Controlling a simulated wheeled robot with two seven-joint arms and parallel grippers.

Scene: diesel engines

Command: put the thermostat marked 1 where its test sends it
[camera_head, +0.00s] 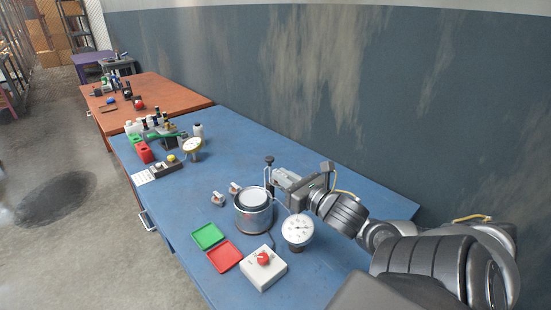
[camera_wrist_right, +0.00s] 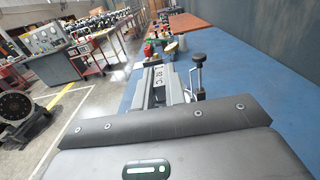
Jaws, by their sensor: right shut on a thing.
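My right gripper (camera_head: 274,178) is shut on a thin metal rod with a black knob (camera_head: 269,160), just behind the pot. The rod and knob also show in the right wrist view (camera_wrist_right: 199,62) beside the fingers. The round metal pot (camera_head: 253,213) has a pale grey surface inside its rim; its contents are unclear. Two small metal pieces, perhaps thermostats (camera_head: 218,199) (camera_head: 235,188), lie left of the pot; no number is readable. A green tray (camera_head: 207,236) and a red tray (camera_head: 224,257) lie empty in front of it. My left gripper is not in view.
A white dial gauge (camera_head: 298,230) stands right of the pot, and a white box with a red knob (camera_head: 264,261) is in front. Bottles, a red block and another gauge (camera_head: 193,147) crowd the table's far end. Between them the blue table (camera_head: 200,180) is mostly clear.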

